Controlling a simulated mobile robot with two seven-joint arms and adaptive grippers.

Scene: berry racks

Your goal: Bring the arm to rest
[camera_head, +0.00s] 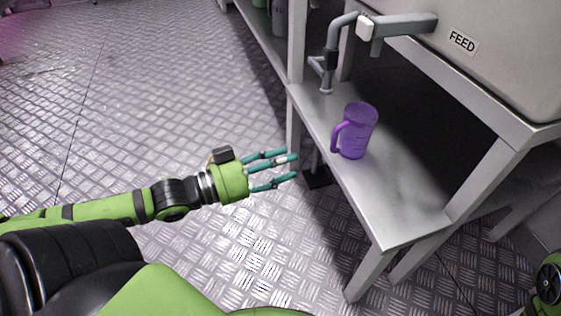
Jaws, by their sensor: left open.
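My left arm reaches in from the left, and its left gripper (296,168) is open and empty over the floor. Its teal fingers point right, toward the metal shelf, and stop short of the shelf's near edge. Part of my right arm shows at the lower right edge, but its gripper is out of the picture.
A purple jug (357,131) stands upright on the metal shelf (405,213). A tank labelled FEED (490,62) with a grey tap (375,27) sits above. Shelf legs stand right of my gripper. The patterned metal floor (150,100) at left is clear.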

